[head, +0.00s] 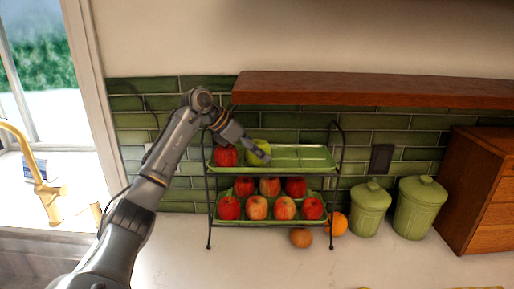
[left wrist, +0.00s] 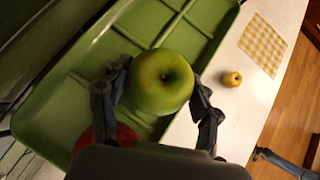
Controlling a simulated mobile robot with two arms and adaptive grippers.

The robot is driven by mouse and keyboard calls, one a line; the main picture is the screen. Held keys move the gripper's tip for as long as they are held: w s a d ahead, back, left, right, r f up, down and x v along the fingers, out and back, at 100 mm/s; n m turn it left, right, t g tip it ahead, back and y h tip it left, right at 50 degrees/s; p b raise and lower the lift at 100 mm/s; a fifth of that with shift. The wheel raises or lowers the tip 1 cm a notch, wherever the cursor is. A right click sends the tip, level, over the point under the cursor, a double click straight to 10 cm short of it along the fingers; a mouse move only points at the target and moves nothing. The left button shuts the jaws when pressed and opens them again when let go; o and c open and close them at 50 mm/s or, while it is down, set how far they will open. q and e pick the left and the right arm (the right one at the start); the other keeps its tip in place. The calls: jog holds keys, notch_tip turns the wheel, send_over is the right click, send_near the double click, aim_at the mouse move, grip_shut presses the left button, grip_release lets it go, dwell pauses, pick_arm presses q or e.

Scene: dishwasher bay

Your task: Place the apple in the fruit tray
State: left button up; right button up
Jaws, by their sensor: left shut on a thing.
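A green apple (head: 265,146) is at the left part of the upper green tray (head: 305,158) of a two-tier rack. In the left wrist view the green apple (left wrist: 162,80) sits between the fingers of my left gripper (left wrist: 158,95), with the green tray (left wrist: 70,95) beneath. My left gripper (head: 260,151) is shut on this apple. Whether the apple touches the tray floor is unclear. A red apple (head: 225,156) is just left of it in the upper tray. A dark jointed part, seemingly my right gripper (left wrist: 280,160), shows at the lower right of the left wrist view; its jaws are unclear.
The lower tray (head: 270,221) holds several red apples. An orange (head: 337,224) and a brownish round fruit (head: 301,237) lie on the counter by the rack. Two green canisters (head: 369,209) stand right. A wooden shelf (head: 370,90) overhangs the rack. The upper tray's right side is empty.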

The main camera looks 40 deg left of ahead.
pick_arm(q)
jog(key=shift+f, duration=0.65)
jog(key=shift+s, duration=0.1)
jog(key=shift+f, duration=0.2)
jog(key=o, duration=1.4)
jog(key=shift+c, duration=0.2)
